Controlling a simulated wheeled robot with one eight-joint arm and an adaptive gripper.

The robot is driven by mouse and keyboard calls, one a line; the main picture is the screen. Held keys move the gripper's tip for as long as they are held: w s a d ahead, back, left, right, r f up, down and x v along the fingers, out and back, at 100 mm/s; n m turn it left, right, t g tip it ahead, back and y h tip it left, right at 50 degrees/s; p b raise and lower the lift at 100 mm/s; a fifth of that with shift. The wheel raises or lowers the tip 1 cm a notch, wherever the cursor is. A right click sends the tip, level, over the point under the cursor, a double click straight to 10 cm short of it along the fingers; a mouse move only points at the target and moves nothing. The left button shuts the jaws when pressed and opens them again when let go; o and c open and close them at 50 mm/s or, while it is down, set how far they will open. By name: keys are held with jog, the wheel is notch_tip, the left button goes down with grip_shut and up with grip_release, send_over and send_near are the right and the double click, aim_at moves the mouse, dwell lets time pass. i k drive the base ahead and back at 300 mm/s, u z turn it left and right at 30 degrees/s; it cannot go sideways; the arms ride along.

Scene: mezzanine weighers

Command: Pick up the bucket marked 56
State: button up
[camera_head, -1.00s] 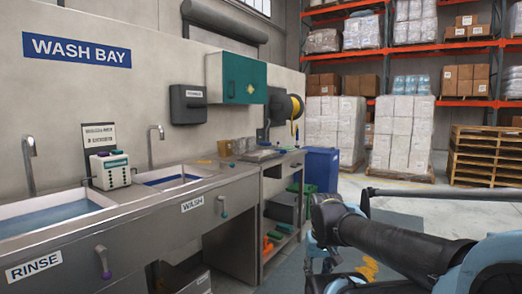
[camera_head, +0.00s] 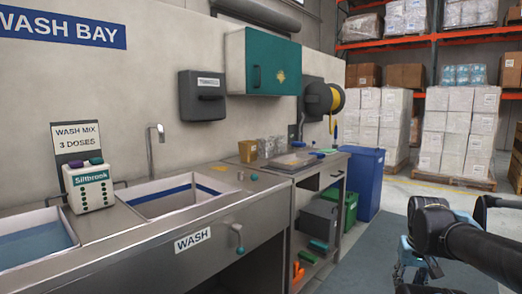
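No bucket with the number 56 can be made out in this view. Dark arm links of mine (camera_head: 465,240) show at the lower right, but the gripper itself is not in view. A blue bin (camera_head: 367,180) stands on the floor at the end of the counter, and a green bin (camera_head: 350,210) is beside it, partly hidden by the counter's end. No number is readable on either.
The steel counter (camera_head: 215,190) with two sinks runs along the left wall. A dose dispenser (camera_head: 89,188) stands between the sinks. A shelf under its far end holds a grey box (camera_head: 316,220). Stacked white cartons (camera_head: 455,135) stand behind. Grey floor lies right of the counter.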

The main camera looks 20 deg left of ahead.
aim_at(266, 145)
jog(key=u, duration=0.45)
jog(key=i, duration=0.85)
jog(key=u, duration=0.55)
